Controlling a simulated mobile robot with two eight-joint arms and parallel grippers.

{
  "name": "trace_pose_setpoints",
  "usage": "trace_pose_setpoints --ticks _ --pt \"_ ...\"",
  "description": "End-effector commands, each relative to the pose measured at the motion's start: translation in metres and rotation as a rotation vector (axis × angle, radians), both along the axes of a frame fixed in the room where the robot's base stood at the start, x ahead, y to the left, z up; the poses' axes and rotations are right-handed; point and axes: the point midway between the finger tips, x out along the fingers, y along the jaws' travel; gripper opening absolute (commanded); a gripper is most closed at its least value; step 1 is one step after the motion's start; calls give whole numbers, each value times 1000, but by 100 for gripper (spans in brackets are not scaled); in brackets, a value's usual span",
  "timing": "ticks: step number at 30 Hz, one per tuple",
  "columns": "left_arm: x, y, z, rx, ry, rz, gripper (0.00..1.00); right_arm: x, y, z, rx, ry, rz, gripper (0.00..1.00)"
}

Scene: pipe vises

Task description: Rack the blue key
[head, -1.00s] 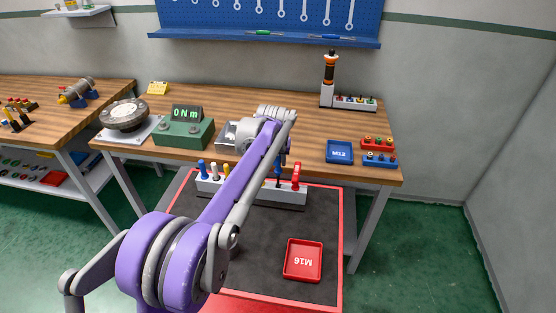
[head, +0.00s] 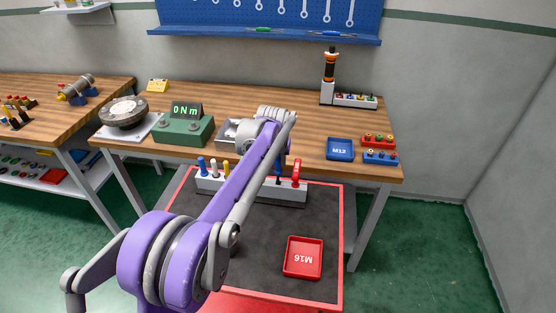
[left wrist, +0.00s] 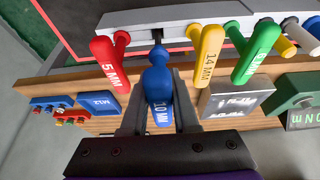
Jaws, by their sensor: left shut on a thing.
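The blue key (left wrist: 158,85), marked 10 MM, is between the fingers of my left gripper (left wrist: 159,98), which is shut on it. In the left wrist view its dark shaft meets the edge of the grey rack (left wrist: 190,14), between the red 5 MM key (left wrist: 108,62) and the yellow 14 MM key (left wrist: 207,54). I cannot tell how deep the shaft sits. In the head view the blue key (head: 279,168) shows beside my arm, above the rack (head: 262,192); my arm hides part of the rack and most of the gripper. My right gripper is not in view.
A green key (left wrist: 254,55) and other keys stand farther along the rack. A red M16 tray (head: 303,258) lies on the dark mat in front. The wooden bench behind holds a blue M12 tray (head: 340,149), a green torque meter (head: 184,130) and socket holders (head: 379,157).

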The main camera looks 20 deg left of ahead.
Motion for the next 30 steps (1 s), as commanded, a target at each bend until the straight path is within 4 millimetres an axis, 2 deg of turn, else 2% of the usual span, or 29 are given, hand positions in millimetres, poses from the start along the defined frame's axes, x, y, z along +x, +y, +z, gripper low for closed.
trace_pose_setpoints --ticks 30 --pt "0 0 -15 0 0 0 0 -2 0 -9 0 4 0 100"
